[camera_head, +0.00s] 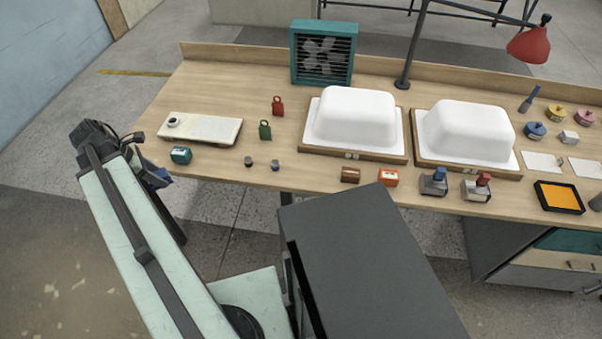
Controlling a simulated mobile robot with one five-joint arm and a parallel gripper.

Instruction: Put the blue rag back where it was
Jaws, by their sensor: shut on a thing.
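My arm reaches up the left side, and my gripper (156,172) is at the table's left front edge, small and partly hidden by my own arm. It is shut on a small dark blue lump, the blue rag (161,175), of which only a little shows. The gripper is left of a teal block (181,155) and below a pale flat board (200,128). I cannot tell whether the rag touches the table edge.
Two white tub shells (355,117) (466,132) sit on wooden bases on the table (236,172). A teal fan (323,53) stands behind. Several small blocks line the front edge. An orange pad (560,197) lies right.

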